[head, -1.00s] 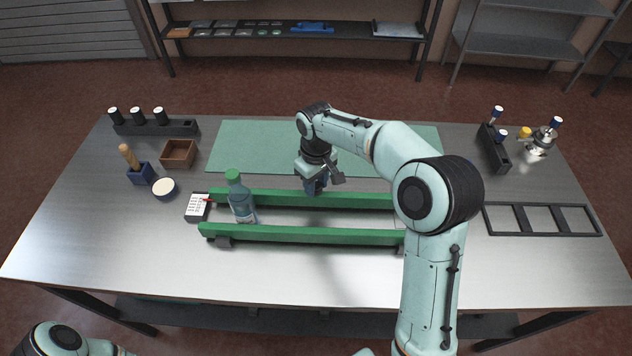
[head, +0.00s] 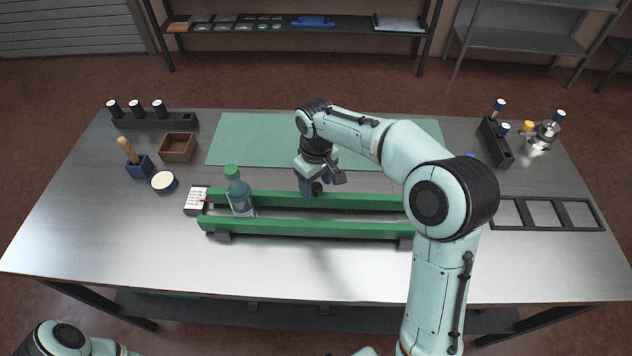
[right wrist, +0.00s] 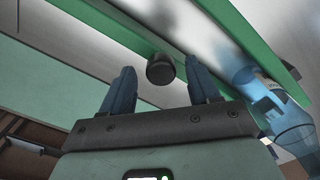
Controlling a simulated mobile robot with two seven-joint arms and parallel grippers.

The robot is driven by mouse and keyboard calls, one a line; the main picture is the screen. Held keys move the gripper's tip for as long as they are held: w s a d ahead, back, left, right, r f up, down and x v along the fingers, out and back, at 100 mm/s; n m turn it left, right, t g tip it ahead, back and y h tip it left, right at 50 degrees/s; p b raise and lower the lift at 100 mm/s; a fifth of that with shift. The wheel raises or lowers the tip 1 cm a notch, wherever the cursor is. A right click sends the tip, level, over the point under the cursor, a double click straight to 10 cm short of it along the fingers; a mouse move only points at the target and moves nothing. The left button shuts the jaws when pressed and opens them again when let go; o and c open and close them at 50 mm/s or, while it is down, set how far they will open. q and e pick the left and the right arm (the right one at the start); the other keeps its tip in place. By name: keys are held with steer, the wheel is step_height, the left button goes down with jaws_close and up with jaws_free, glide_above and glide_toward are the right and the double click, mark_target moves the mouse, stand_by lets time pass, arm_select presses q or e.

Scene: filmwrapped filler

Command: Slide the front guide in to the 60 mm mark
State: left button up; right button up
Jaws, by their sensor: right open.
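Two long green rails lie parallel across the table: the near rail (head: 300,229) and the far rail (head: 365,202). A clear blue bottle (head: 239,194) with a green cap stands between their left ends; it also shows in the right wrist view (right wrist: 262,92). A white scale block (head: 197,197) with a red pointer sits at the left end; its marks are too small to read. My right gripper (head: 310,191) is open at the far rail. In the right wrist view, a black knob (right wrist: 160,69) lies ahead between its fingertips, not gripped. My left gripper is out of view.
A green mat (head: 250,140) lies behind the rails. A brown box (head: 178,147), a brush holder (head: 140,168) and a round white-topped pot (head: 164,182) stand left. A black frame (head: 547,227) lies right. The front table strip is clear.

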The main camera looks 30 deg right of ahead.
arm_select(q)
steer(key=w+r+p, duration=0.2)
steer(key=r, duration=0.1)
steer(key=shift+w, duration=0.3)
arm_select(e)
step_height(320, 180, up, 13)
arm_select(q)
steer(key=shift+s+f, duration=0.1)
